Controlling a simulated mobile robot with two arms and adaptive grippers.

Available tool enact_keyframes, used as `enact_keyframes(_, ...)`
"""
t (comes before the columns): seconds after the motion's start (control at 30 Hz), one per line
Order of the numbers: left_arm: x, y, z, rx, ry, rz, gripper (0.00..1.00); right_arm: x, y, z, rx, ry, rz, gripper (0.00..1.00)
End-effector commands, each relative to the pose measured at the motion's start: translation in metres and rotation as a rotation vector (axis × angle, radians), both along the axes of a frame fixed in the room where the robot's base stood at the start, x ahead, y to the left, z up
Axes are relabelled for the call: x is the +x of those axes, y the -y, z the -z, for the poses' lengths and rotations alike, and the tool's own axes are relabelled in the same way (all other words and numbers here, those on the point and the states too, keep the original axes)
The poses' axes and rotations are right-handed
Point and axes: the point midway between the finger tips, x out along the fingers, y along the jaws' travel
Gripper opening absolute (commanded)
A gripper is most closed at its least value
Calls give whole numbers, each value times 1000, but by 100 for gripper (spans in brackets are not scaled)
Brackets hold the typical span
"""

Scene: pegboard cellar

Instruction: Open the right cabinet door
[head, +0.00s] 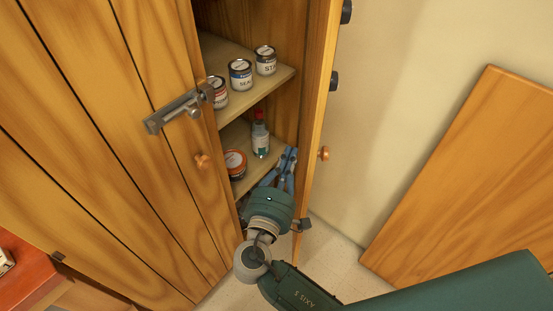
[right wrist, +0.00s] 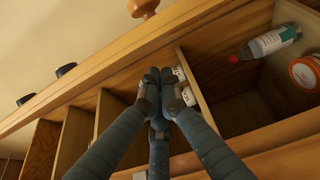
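The right cabinet door (head: 315,110) stands open in the head view, seen nearly edge-on, with its round copper knob (head: 323,153) on the outer side. In the right wrist view the door's edge runs diagonally above my fingers, with the knob (right wrist: 143,7) beyond it. My right gripper (head: 289,160) is at the cabinet opening, on the inner side of the door. Its fingertips (right wrist: 160,84) are together with nothing visible between them. I cannot tell whether they touch the door. The left cabinet door (head: 130,130) is closed. My left gripper is not in view.
Several labelled cans, including one white-and-blue can (head: 240,75), stand on the upper shelf. A red-capped bottle (head: 260,138) and an orange can (head: 235,163) are on the lower shelf. A metal latch (head: 180,108) is on the left door. A wooden board (head: 480,170) leans at the right.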

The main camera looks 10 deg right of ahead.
Motion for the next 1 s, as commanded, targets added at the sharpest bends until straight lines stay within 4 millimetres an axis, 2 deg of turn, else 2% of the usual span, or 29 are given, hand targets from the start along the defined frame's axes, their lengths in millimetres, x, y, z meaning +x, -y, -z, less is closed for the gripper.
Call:
enact_keyframes(0.03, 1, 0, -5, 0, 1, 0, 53, -2, 6, -2, -1, 0, 0, 0)
enact_keyframes(0.2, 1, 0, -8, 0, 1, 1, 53, -4, 14, -1, 1, 0, -1, 0)
enact_keyframes(0.67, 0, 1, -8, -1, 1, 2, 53, -6, 18, 0, 0, 0, -9, 0)
enact_keyframes(0.83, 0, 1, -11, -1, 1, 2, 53, -12, 35, -1, -2, 0, -46, 0)
enact_keyframes(1.0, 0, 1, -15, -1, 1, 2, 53, -22, 68, -1, -7, -1, -127, 0)
